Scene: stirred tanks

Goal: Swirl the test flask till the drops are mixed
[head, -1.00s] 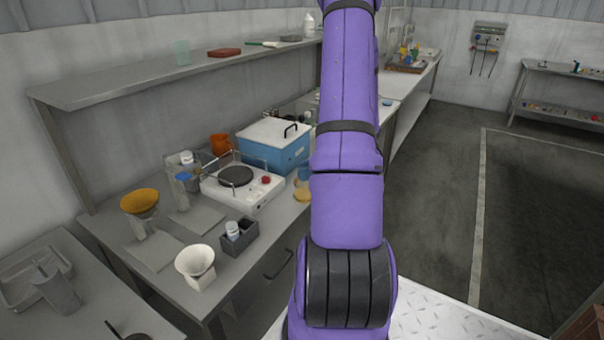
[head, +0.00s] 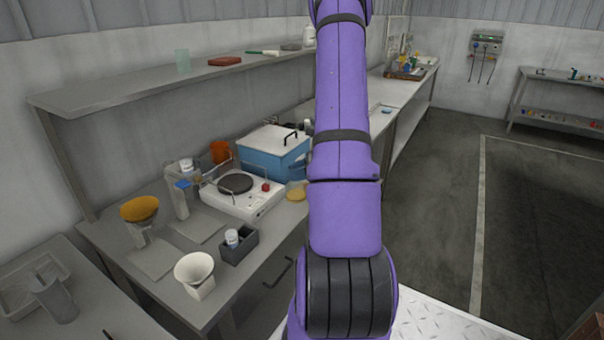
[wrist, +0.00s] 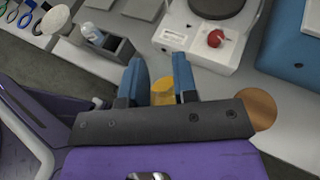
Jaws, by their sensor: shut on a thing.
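My gripper (wrist: 159,62) shows in the wrist view as two blue fingers above the bench's front edge. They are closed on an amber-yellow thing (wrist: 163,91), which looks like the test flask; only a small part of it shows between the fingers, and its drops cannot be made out. In the head view my purple arm hides the gripper and what it holds. A round cork-coloured disc (wrist: 258,108) lies on the bench to the right of the gripper; it also shows in the head view (head: 297,193), left of my arm.
A white hotplate (head: 240,203) with a red knob stands in front of a blue bath (head: 272,155). A dark grey holder (head: 240,248) with a bottle, a white funnel (head: 194,272) and an orange-yellow bowl (head: 140,208) stand further left. A shelf (head: 130,88) runs above the bench.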

